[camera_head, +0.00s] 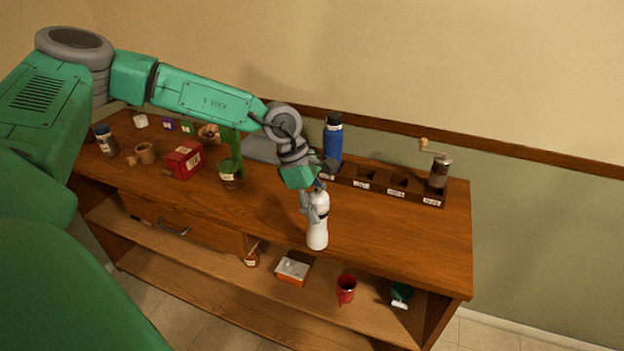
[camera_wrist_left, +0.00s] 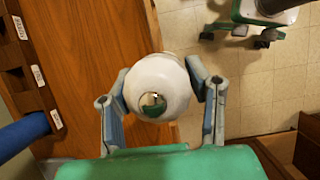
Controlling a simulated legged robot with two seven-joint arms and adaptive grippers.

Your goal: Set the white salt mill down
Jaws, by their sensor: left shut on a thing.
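The white salt mill (camera_head: 317,234) is upright in my left gripper (camera_head: 315,205), near the front edge of the wooden counter (camera_head: 390,235). In the left wrist view I look down on the round white top of the mill (camera_wrist_left: 157,85), with a small knob at its middle. The fingers of the left gripper (camera_wrist_left: 160,95) close on it from both sides. Part of the mill overlaps the counter's front edge in the picture. I cannot tell whether its base touches anything. My right gripper is not in view.
A dark compartment rack (camera_head: 380,184) with labels stands at the back, with a coffee grinder (camera_head: 437,172) at its right end. A blue bottle (camera_head: 333,140) stands at its left. A red box (camera_head: 183,160) and a green bottle (camera_head: 231,155) stand left. The counter's right front is clear.

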